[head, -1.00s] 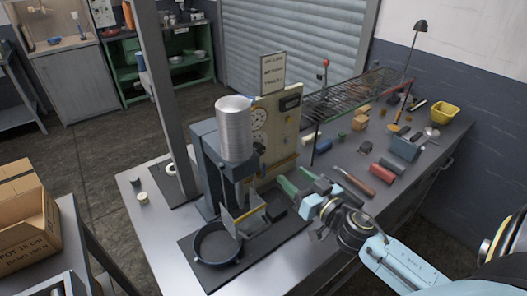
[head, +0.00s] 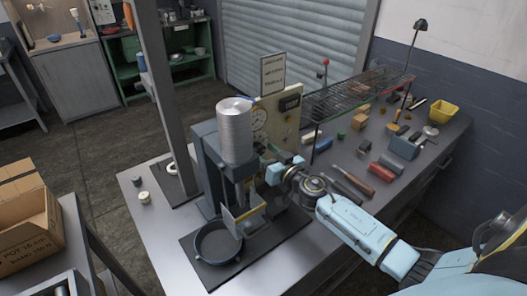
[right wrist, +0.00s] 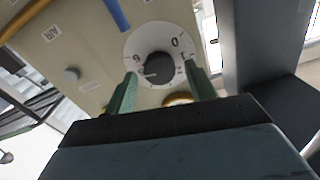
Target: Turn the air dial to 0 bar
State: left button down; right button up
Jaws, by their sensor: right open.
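The air dial (right wrist: 160,68) is a dark round knob on a white numbered disc, set in the cream panel. A 0 shows on the disc at upper right of the knob, and another figure at upper left. I cannot tell for sure where the knob points. In the right wrist view, my right gripper (right wrist: 161,92) is open, its two green fingers on either side of the knob's lower part; contact is unclear. In the head view, my right gripper (head: 268,158) is at the panel's lower front and hides the dial. My left gripper is not in view.
The press with its silver cylinder (head: 234,130) stands left of my right gripper, above a round dark pan (head: 217,242). Tools and blocks lie on the bench to the right, beside a wire rack (head: 355,92).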

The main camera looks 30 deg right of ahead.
jog(key=shift+w, duration=0.3)
jog(key=shift+c, duration=0.2)
jog(key=c, duration=0.9)
